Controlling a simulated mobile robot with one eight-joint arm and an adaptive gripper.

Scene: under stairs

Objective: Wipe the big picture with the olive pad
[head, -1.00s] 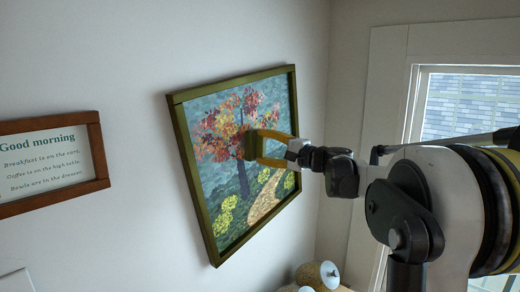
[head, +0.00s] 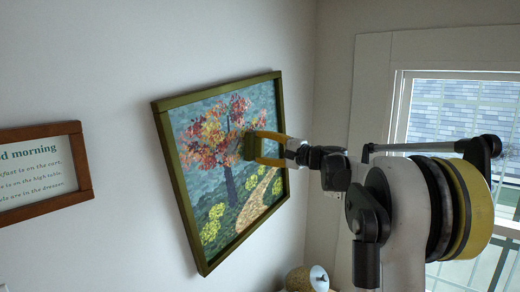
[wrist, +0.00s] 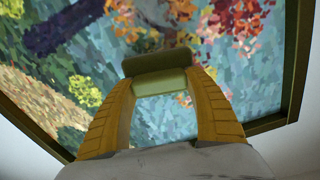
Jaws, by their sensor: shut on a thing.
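The big picture (head: 208,192) hangs on the left wall in an olive-green frame and shows a tree with red and orange leaves beside a path. My gripper (head: 268,148) reaches to it from the right, its yellow fingers shut on the olive pad (head: 247,146). In the wrist view the pad (wrist: 158,80) sits between the tips of my gripper (wrist: 160,88), in front of the painted surface. The pad's face toward the picture is hidden, so I cannot tell whether it touches.
A smaller brown-framed sign (head: 42,172) hangs on the wall to the left. A window (head: 460,120) is on the right, behind my arm. A rounded tan object with a pale top (head: 306,279) stands low, below the picture's right side.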

